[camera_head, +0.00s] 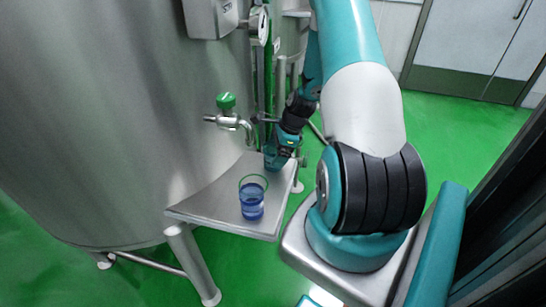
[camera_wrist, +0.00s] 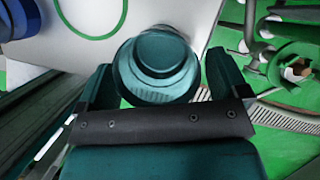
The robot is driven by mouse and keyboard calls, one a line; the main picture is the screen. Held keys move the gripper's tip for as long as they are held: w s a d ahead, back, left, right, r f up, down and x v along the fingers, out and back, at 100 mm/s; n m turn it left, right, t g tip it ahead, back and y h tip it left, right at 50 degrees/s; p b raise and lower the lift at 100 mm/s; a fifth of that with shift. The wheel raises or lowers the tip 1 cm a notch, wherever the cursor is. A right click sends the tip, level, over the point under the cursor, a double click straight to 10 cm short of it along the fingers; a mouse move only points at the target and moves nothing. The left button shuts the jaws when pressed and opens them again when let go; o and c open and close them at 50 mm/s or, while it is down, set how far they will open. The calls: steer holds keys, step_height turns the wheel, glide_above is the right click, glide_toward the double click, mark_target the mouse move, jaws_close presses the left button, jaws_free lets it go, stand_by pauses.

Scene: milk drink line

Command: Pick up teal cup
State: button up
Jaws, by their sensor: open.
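The teal cup (camera_wrist: 157,62) stands on the metal shelf between my gripper's two fingers in the wrist view. My gripper (camera_wrist: 162,78) is open, with one finger on each side of the cup. Gaps show beside the cup, though I cannot tell whether a finger touches it low down. In the head view my gripper (camera_head: 280,150) reaches down at the back of the shelf, and part of the teal cup (camera_head: 271,163) shows just below and left of it. The gripper hides the rest of the cup there.
A tap with a green knob (camera_head: 226,101) juts from the large steel tank (camera_head: 110,110), left of my gripper. The shelf's front-left part is bare.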

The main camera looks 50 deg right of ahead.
steer(key=shift+w+a+f, duration=0.15)
steer(key=shift+w+f, duration=0.05)
steer(key=shift+f, duration=0.4)
steer(key=c, duration=1)
steer(key=shift+r, duration=0.1)
